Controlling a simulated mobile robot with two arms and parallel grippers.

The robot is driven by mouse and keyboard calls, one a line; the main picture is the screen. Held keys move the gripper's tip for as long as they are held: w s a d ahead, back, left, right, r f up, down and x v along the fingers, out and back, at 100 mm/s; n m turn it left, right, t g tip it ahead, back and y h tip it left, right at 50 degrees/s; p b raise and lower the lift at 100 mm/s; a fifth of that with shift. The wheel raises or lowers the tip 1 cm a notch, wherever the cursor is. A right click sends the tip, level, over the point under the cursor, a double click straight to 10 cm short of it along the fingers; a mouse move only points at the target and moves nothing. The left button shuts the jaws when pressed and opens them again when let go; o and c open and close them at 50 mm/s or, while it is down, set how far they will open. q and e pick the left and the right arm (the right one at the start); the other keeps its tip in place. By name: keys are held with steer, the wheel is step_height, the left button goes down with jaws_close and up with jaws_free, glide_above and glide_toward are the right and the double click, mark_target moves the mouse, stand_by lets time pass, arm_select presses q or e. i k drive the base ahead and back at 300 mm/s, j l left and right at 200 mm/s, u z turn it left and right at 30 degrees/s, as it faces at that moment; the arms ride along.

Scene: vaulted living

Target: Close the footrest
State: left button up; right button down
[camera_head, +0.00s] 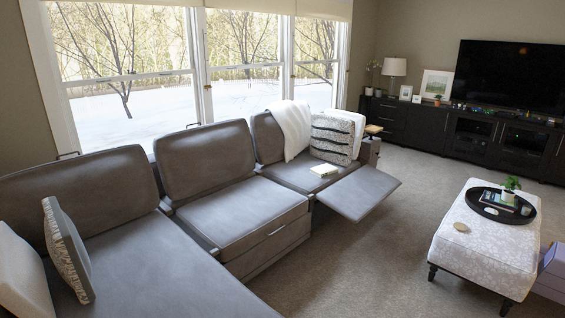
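The footrest (360,191) is a flat grey panel. It sticks out from the front of the right-hand seat of the grey sectional sofa (232,212), roughly level and raised above the carpet. The matching front of the middle seat (275,238) is folded down flush, with a small handle on it. A book (324,170) lies on the right-hand seat, with a striped pillow (332,138) behind it. Neither of my grippers shows in the head view.
A patterned white ottoman (475,247) with a dark round tray (484,203) stands at the right. The carpet (385,240) between it and the sofa is clear. A dark media cabinet (425,122) lines the far wall. A purple item (552,270) sits at the right edge.

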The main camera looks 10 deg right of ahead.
mark_target(354, 197)
steer(key=i+l, duration=0.15)
steer(key=l, duration=0.2)
steer(key=i+l, duration=0.2)
steer(key=l, duration=0.2)
steer(key=i+l+u, duration=0.1)
steer(key=l, duration=0.25)
steer(key=i+l, duration=0.25)
steer(key=i+l+u, duration=0.1)
steer(key=l, duration=0.4)
steer(key=i+l, duration=0.2)
steer(key=l, duration=0.15)
steer(key=i+l, duration=0.15)
steer(key=l, duration=0.25)
steer(key=i+l+u, duration=0.1)
steer(key=l, duration=0.3)
